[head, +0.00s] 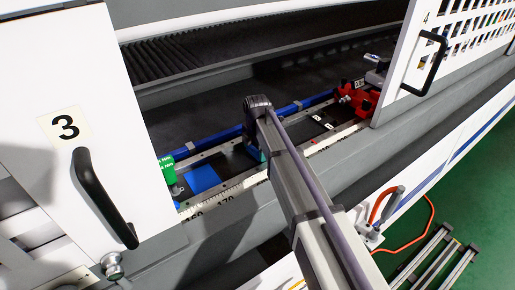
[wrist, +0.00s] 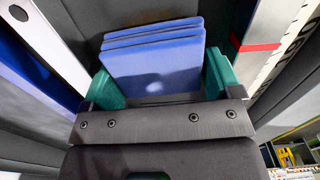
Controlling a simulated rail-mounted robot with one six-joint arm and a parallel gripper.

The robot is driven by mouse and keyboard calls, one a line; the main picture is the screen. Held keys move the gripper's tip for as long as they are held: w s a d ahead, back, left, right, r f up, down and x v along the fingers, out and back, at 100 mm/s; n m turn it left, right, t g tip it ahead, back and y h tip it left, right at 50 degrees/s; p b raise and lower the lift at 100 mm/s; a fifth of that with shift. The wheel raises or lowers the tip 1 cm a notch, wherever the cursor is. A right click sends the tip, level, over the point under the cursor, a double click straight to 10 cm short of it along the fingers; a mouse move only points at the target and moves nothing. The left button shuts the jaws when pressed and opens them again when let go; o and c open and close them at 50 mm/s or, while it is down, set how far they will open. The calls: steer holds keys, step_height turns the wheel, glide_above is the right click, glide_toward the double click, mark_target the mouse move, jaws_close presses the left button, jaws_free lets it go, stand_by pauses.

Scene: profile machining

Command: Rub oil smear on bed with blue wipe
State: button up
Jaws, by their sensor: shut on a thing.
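My gripper (wrist: 160,84) fills the middle of the wrist view, with teal finger pads on both sides. It is shut on the blue wipe (wrist: 152,62), a folded square in several layers. In the head view, my gripper (head: 254,152) reaches down inside the machine through the opening between the doors; the arm hides most of it and the wipe. The dark bed (head: 233,166) runs beneath it.
A flat blue square (head: 203,179) and a green block (head: 168,170) lie left of my gripper. A red clamp (head: 357,100) stands to the right. A blue bar (head: 225,136) runs behind. White door 3 (head: 100,60) and door 4 (head: 412,65) flank the opening.

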steer(key=r, duration=0.1)
steer(key=p, duration=0.1)
steer(key=r+p, duration=0.1)
steer(key=shift+s+a+r, duration=0.2)
steer(key=shift+a+r, duration=0.05)
steer(key=shift+r, duration=0.05)
steer(key=shift+w+d+r+p, duration=0.1)
steer(key=shift+r+p, duration=0.2)
steer(key=shift+p, duration=0.35)
step_height(320, 180, up, 4)
steer(key=p, duration=0.4)
steer(key=shift+r, duration=0.15)
